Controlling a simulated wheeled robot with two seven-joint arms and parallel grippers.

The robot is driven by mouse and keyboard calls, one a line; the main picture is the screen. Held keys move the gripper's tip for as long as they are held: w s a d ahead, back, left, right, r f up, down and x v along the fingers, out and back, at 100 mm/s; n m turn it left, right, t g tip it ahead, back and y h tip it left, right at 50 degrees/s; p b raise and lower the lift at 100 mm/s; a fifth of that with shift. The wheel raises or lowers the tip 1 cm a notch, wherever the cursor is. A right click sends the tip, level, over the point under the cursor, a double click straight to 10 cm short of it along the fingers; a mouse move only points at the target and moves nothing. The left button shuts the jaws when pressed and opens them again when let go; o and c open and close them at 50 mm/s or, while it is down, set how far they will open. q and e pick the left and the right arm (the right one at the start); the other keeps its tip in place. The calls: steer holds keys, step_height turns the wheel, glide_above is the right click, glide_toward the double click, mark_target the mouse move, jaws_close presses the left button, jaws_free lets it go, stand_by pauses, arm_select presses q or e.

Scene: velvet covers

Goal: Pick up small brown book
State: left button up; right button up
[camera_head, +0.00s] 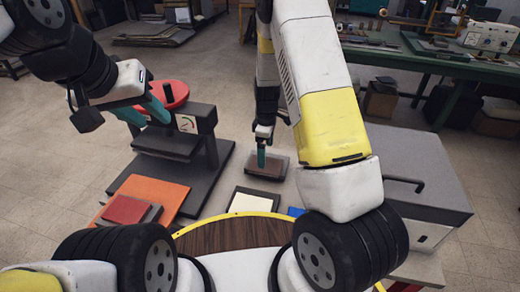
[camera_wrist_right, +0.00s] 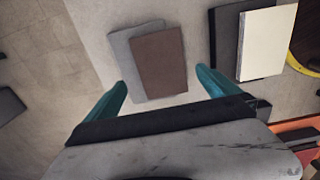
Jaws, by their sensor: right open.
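The small brown book (camera_wrist_right: 160,62) lies flat, slightly turned, partly over a grey book or board (camera_wrist_right: 123,48). In the head view the brown book (camera_head: 264,170) is partly covered by my right gripper (camera_head: 262,155). In the right wrist view, the teal fingers of my right gripper (camera_wrist_right: 161,88) are spread wide, with the brown book ahead between them and nothing held. Whether the fingertips are level with the book is hard to tell. My left gripper (camera_head: 144,110) is open and empty, up at the left before the press.
A press with a gauge (camera_head: 187,124) and red wheel stands left. A red book (camera_head: 127,209) lies near an orange sheet (camera_head: 155,190). A cream book (camera_head: 250,203) on a dark one lies near a round wooden top (camera_head: 232,234). A grey box (camera_head: 405,165) stands right.

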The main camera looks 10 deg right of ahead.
step_height(320, 180, down, 6)
steer(key=shift+s+r, duration=0.15)
steer(key=c, duration=1.4)
